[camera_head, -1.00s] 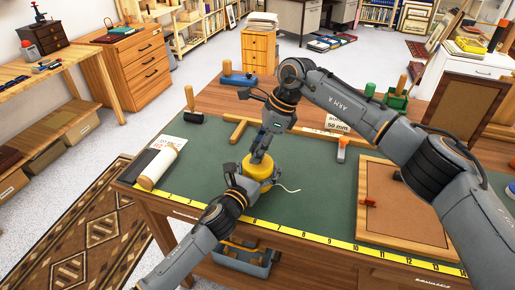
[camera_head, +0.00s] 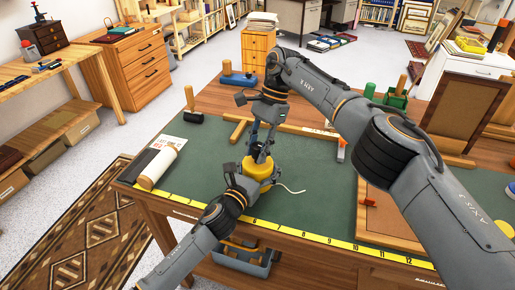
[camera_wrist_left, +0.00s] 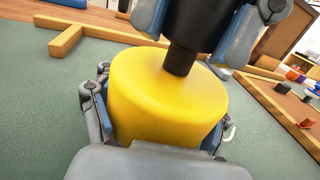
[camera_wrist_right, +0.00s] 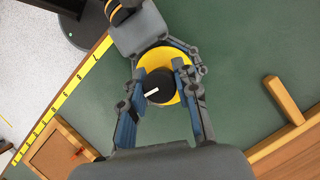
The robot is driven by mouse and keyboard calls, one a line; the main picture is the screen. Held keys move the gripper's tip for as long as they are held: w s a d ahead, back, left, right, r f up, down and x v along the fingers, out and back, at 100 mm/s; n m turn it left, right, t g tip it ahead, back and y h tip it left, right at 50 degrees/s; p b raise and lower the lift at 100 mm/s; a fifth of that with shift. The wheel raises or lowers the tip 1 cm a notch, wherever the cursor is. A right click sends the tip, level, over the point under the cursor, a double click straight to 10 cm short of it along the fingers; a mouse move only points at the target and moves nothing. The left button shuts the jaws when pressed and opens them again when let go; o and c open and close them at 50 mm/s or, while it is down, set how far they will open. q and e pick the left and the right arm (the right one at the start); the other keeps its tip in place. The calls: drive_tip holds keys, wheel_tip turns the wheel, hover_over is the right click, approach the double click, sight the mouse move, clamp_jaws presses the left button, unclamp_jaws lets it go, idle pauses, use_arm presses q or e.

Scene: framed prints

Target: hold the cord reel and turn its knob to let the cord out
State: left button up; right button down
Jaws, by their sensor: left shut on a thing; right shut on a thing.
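The cord reel (camera_head: 257,172) is a yellow drum standing upright on the green mat near its front edge. My left gripper (camera_head: 250,180) is shut around the drum from the front; in the left wrist view its fingers press both sides of the reel (camera_wrist_left: 165,98). The black knob (camera_wrist_right: 158,87) sits on a stem on top of the reel and carries a white mark. My right gripper (camera_head: 262,154) is above the reel, its fingers shut on opposite sides of the knob. A white cord (camera_head: 290,189) runs out to the right over the mat.
A yellow measuring strip (camera_head: 300,235) runs along the table's front edge. A paper roll (camera_head: 158,167) lies at left, with a mallet (camera_head: 192,110) behind. A wooden bar (camera_head: 238,131) lies behind the reel. A framed board (camera_head: 385,215) is at right, partly behind my right arm.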

sight(258, 145)
drive_tip(key=shift+w+d, duration=0.15)
drive_tip(key=shift+d, duration=0.05)
idle(0.4)
drive_tip(key=c, duration=1.1)
unclamp_jaws()
drive_tip(key=shift+c, duration=0.2)
drive_tip(key=shift+o, duration=0.8)
drive_tip(key=shift+a, duration=0.1)
wheel_tip(258, 145, up, 10)
drive_tip(key=shift+r, duration=0.1)
use_arm(q)
drive_tip(key=o, duration=1.7)
